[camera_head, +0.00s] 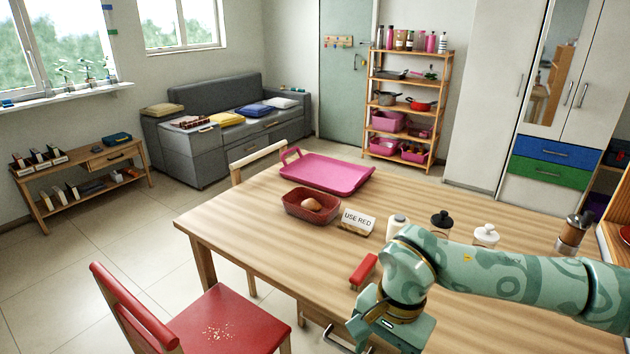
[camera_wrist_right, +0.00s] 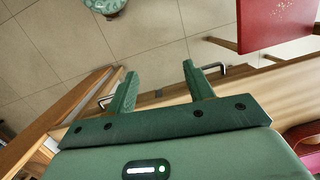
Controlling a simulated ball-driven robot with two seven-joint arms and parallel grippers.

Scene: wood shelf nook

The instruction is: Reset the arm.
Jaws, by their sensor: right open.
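My right arm (camera_head: 480,275) is green and patterned. It reaches in from the right over the front of the wooden table (camera_head: 255,215) and bends down at the table's front edge. In the right wrist view my right gripper (camera_wrist_right: 160,86) has its two green fingers wide apart with nothing between them. It points down past the table edge, where a metal handle (camera_wrist_right: 108,100) shows near the left finger. In the head view the fingertips are hard to make out. My left gripper is in neither view.
A red block-like object (camera_head: 363,270) lies just left of my right arm. A pink tray (camera_head: 325,175), a red basket (camera_head: 300,208), a "USE RED" sign (camera_head: 357,221) and lidded jars (camera_head: 441,221) stand on the table. A red chair (camera_head: 225,318) with crumbs stands at the front left.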

